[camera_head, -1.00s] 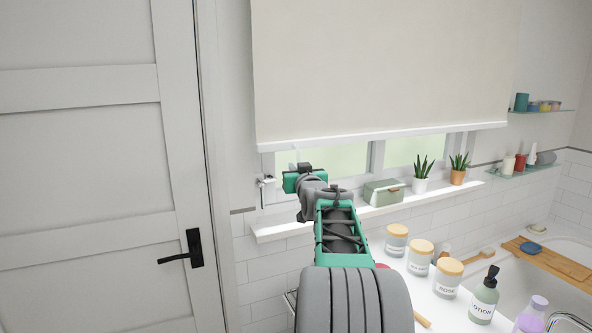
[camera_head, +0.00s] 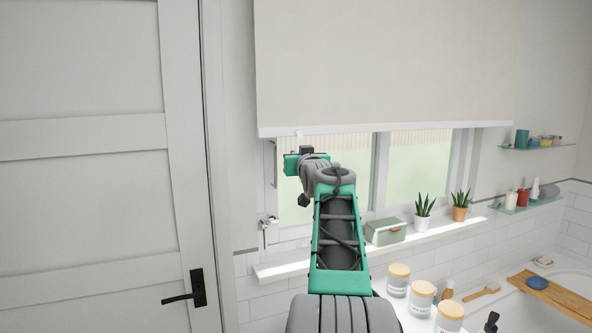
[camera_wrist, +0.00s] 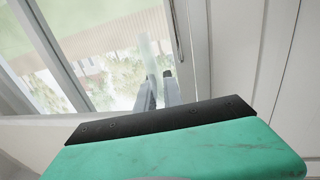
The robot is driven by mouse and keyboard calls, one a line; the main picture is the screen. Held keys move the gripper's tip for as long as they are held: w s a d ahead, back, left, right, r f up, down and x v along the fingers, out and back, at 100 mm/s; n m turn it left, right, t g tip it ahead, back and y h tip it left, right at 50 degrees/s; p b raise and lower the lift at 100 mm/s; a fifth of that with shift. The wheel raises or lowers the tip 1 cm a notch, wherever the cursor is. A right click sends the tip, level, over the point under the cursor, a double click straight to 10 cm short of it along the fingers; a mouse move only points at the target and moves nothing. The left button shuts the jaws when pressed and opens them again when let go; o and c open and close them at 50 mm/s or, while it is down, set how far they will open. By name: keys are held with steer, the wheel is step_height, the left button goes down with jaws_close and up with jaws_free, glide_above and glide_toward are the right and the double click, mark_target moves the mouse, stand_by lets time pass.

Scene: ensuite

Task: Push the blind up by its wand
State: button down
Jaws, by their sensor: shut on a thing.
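The cream roller blind (camera_head: 385,65) hangs over the upper window, with a white bar (camera_head: 400,128) along its lower edge. A short piece of the pale wand (camera_head: 298,139) shows below the bar's left end. My gripper (camera_head: 304,162) is just under that end; its fingertips are hidden by its own body there. In the wrist view, the two fingers of my gripper (camera_wrist: 160,90) are close together, shut on the wand. A pale translucent strip (camera_wrist: 148,52) beyond the fingers looks like part of the wand.
Below the blind is the window glass (camera_head: 415,172). The white sill (camera_head: 410,234) carries a green box (camera_head: 385,231) and two potted plants. A latch (camera_head: 268,222) sits at the frame's left. A white door (camera_head: 85,170) stands left; jars (camera_head: 398,280) are at lower right.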

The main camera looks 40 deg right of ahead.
steer(key=shift+r, duration=1.05)
steer(key=c, duration=1.5)
jaws_free()
steer(key=shift+f, duration=0.1)
steer(key=b+v, duration=0.3)
steer(key=v, duration=0.4)
steer(key=shift+s+a, duration=0.25)
steer(key=shift+s, duration=0.1)
